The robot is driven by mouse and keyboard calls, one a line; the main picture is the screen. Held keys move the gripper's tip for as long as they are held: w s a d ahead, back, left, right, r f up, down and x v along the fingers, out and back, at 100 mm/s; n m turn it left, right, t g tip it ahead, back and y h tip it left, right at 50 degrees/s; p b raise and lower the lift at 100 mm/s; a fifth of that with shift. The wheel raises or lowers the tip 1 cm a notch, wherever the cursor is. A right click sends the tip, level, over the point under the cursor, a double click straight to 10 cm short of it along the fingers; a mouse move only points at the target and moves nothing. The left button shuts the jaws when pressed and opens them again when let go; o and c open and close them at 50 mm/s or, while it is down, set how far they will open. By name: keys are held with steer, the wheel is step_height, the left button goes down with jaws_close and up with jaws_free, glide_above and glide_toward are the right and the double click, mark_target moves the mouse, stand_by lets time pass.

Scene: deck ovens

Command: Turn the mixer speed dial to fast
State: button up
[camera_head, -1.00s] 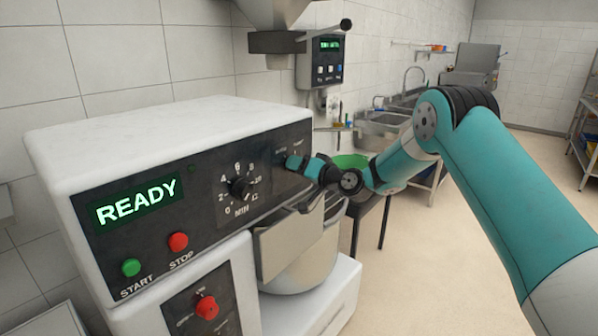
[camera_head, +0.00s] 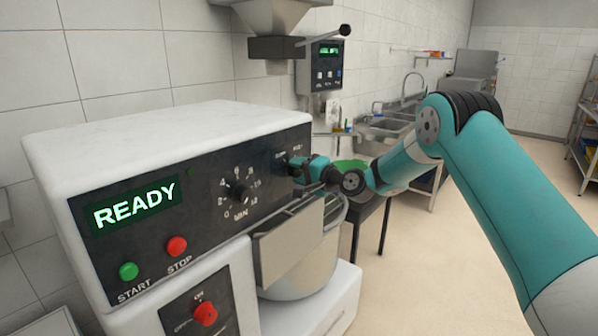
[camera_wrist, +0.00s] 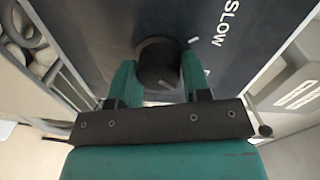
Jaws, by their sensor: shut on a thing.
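The mixer speed dial (camera_wrist: 158,62) is a round black knob with a pale pointer mark, on the dark panel. The word FAST cannot be read in either view.
The panel also carries a READY display, a minute timer knob (camera_head: 238,192), a green start button (camera_head: 129,271) and a red stop button (camera_head: 176,246). A steel bowl (camera_head: 300,265) sits below my gripper. A lever (camera_head: 345,31) and a hopper are above.

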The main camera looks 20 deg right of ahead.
stand_by(0.5)
steer(key=o, duration=0.9)
steer(key=b+v, duration=0.6)
steer(key=v, duration=1.1)
steer(key=shift+s+d, duration=0.15)
steer(key=shift+s, duration=0.05)
